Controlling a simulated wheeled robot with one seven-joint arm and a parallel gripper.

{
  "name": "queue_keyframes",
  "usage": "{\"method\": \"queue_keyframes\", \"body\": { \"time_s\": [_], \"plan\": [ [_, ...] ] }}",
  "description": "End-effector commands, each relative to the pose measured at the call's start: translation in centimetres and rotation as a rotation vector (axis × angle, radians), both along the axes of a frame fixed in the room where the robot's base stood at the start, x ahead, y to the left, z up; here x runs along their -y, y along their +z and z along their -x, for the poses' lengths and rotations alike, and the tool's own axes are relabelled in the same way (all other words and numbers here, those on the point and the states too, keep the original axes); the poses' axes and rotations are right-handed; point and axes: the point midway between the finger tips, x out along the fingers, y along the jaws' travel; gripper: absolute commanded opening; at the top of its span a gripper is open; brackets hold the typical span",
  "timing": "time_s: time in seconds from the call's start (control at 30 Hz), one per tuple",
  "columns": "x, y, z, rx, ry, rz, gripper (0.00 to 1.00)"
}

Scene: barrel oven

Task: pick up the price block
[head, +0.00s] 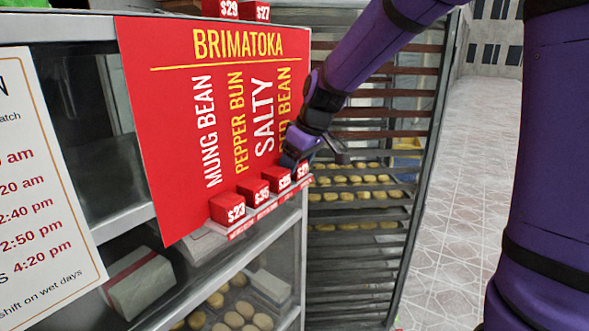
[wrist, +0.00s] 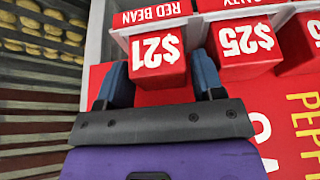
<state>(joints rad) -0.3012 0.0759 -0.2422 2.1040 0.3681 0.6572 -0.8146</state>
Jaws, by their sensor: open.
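Several red price blocks with white numbers stand in a row at the foot of the red sign. In the head view, one block (head: 227,208) reads $23 at the near end, with more behind it. The far-end block (head: 302,171) is partly hidden by my gripper (head: 292,160). In the wrist view this $21 block (wrist: 158,52) appears upside down, in front of and between my two blue fingers (wrist: 161,75). The fingers are open, with a gap visible at each side of the block. The $25 block (wrist: 243,45) is close beside the right finger.
The red BRIMATOKA sign (head: 180,110) stands upright behind the blocks, close to my gripper. A slatted rack (head: 370,270) with yellow buns is to the right. A white timetable (head: 40,190) is at the left. More price blocks (head: 222,9) stand on top.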

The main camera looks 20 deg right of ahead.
Motion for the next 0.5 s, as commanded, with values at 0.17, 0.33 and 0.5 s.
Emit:
{"method": "queue_keyframes", "body": {
  "time_s": [0.17,0.33,0.5],
  "plan": [
    [-0.01,0.01,0.01,0.0,0.0,0.0,0.55],
    [0.0,0.01,0.02,0.0,0.0,0.0,0.24],
    [0.0,0.03,0.02,0.0,0.0,0.0,0.24]
  ]
}}
